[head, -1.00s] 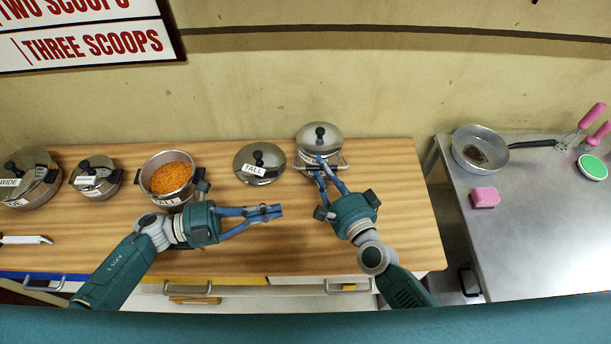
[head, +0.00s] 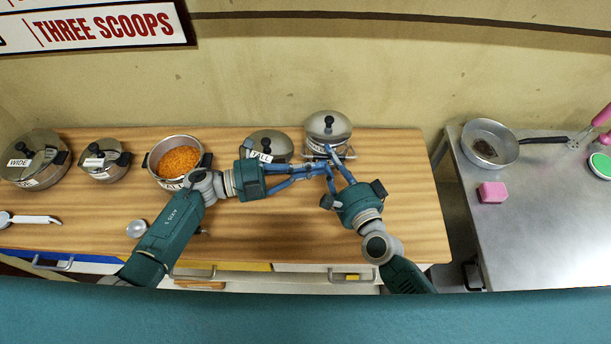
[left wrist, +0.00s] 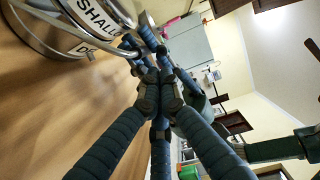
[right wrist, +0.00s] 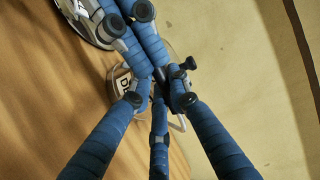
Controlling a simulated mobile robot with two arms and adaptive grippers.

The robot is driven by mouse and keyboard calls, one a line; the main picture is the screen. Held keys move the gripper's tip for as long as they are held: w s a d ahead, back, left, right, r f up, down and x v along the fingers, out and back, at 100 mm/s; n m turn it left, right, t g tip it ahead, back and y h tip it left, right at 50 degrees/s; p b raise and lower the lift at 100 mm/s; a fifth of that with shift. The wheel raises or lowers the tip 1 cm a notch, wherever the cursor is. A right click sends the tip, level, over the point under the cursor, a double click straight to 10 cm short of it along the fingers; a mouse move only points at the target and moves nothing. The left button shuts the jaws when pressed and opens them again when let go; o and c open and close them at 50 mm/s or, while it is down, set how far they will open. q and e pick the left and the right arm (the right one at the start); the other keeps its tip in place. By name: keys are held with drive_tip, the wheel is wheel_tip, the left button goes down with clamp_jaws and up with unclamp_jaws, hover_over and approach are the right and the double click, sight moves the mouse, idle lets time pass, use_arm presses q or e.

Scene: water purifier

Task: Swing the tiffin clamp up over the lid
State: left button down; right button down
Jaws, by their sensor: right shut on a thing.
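The tiffin with its steel lid and black knob (head: 328,124) stands at the back right of the wooden counter. Its wire clamp (head: 347,152) shows at the tiffin's front, below the lid's top; it also shows in the left wrist view (left wrist: 104,50). My right gripper (head: 331,166) is shut at the front of the tiffin, on what appears to be the clamp wire; its fingers hide the grip point. My left gripper (head: 322,168) has its fingertips together, right beside the right gripper's tips. Whether they touch the clamp is hidden.
A lid labelled TALL (head: 270,145) lies left of the tiffin, close behind my left fingers. A pot of orange lentils (head: 180,161), two lidded pots and a ladle (head: 137,229) are further left. A metal table with a pan (head: 488,146) and pink sponge (head: 492,192) stands right.

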use_arm(q)
drive_tip(key=shift+w, duration=0.4)
drive_tip(key=shift+w+r+n, duration=0.3)
drive_tip(key=shift+w+n, duration=0.1)
drive_tip(key=shift+w, duration=0.45)
use_arm(e)
drive_tip(key=shift+a, duration=0.1)
drive_tip(key=c, duration=1.7)
unclamp_jaws()
drive_tip(key=shift+s, duration=0.1)
use_arm(q)
drive_tip(key=shift+s, duration=0.1)
use_arm(e)
drive_tip(key=shift+o, duration=0.4)
